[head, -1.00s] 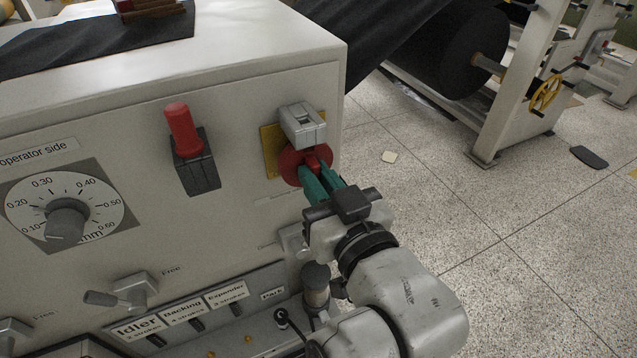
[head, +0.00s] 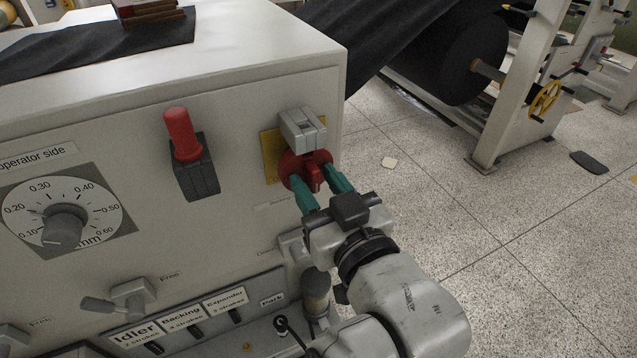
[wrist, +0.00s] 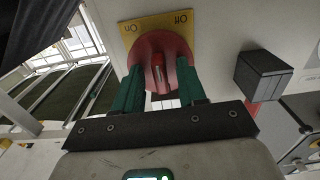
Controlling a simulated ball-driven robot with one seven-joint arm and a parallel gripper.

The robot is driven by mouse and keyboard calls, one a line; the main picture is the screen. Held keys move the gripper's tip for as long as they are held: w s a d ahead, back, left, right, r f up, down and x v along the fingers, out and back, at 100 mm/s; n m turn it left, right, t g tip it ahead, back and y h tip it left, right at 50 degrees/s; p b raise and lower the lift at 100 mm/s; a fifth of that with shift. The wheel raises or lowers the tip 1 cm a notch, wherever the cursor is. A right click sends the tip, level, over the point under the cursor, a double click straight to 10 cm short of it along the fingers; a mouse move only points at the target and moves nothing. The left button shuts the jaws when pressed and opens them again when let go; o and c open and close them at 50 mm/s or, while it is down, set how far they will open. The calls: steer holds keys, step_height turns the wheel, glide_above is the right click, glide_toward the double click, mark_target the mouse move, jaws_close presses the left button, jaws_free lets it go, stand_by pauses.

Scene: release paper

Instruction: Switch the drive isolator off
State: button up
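The drive isolator is a red round rotary switch (head: 305,165) on a yellow plate (head: 268,160), at the right end of the machine's front. In the wrist view the yellow plate (wrist: 150,28) reads "Off" and "On" upside down. The raised red handle (wrist: 158,76) stands out from the disc, roughly upright in that view. My gripper (head: 314,178) is open, with one green finger on each side of the handle. In the wrist view gaps show between the handle and both fingers (wrist: 160,80). A grey block (head: 302,128) sits just above the disc.
A red lever on a dark grey base (head: 194,170) stands left of the isolator. Further left is a dial (head: 62,212). A grey switch lever (head: 130,296) and labelled controls (head: 185,318) lie below. Floor to the right is open, before a roll stand (head: 500,120).

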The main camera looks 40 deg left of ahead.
steer(key=v, duration=1)
steer(key=shift+d+b, duration=0.4)
steer(key=shift+b, duration=0.05)
steer(key=shift+s, duration=0.1)
